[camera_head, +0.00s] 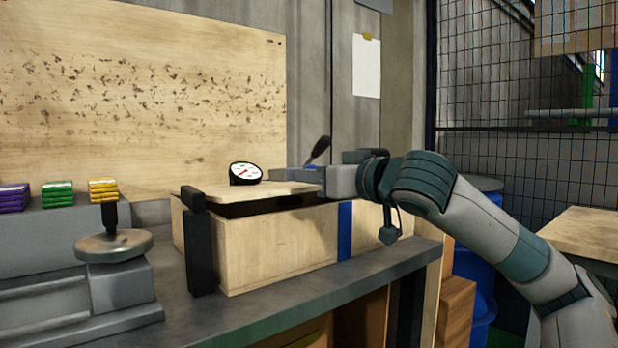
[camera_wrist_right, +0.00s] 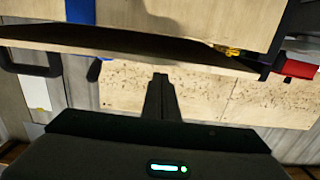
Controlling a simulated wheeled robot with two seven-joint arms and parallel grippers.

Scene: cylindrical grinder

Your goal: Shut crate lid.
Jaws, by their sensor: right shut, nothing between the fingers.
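The crate (camera_head: 275,248) is a pale wooden box with a blue stripe, standing on the grey bench. Its wooden lid (camera_head: 232,190) lies over the top, slightly raised, with a dark gap below it at the front. My right gripper (camera_head: 290,176) comes in from the right and is at the lid's right end; its fingertips are hard to make out there. In the right wrist view the picture is upside down: the shut, empty fingers (camera_wrist_right: 160,80) are close to the edge of the lid (camera_wrist_right: 115,42). I cannot tell whether they touch it. My left gripper is out of view.
A dial gauge (camera_head: 245,172) shows behind the lid. A handwheel (camera_head: 113,243) and stacked coloured blocks (camera_head: 57,193) are on the left. Bare bench (camera_head: 270,305) lies in front.

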